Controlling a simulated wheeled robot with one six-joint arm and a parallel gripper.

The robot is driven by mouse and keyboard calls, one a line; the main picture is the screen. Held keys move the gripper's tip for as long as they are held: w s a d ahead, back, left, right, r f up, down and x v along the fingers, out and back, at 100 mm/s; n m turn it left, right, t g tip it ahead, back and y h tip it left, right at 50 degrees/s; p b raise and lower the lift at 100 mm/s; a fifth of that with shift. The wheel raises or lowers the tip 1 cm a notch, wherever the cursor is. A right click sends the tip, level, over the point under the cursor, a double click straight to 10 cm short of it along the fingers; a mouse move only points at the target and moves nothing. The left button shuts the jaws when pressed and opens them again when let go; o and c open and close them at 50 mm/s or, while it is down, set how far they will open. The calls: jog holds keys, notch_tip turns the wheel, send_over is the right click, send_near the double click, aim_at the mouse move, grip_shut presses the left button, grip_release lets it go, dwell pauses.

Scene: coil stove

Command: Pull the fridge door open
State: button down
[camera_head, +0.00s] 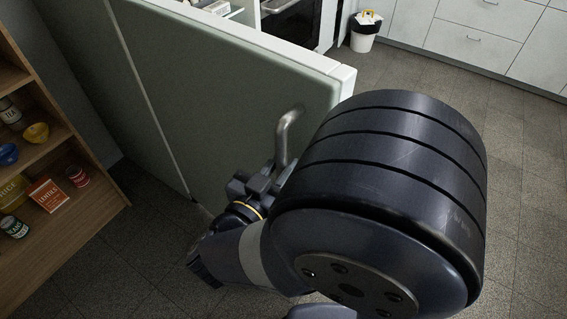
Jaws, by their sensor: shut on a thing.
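The fridge door (215,85) is a large pale green panel standing swung out across the middle of the view, with its white edge facing up and right. Pale shelves of the fridge interior (222,7) show behind its top edge. A curved grey metal handle (286,132) stands out from the door near its right side. My gripper (277,172) is shut on the lower part of this handle. My own large dark arm link covers much of the right centre and hides part of the door's lower right.
A wooden shelf unit (72,215) with jars, bowls and a small box stands close at left. A white bin (364,32) stands at the back beside pale drawers (470,38). The tiled floor (520,150) at right is clear.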

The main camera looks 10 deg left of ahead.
jog(key=c, duration=1.3)
grip_release()
jog(key=shift+c, duration=0.2)
jog(key=v, duration=1)
jog(key=shift+s, duration=0.4)
jog(key=shift+a, duration=0.1)
jog(key=shift+x, duration=5.45)
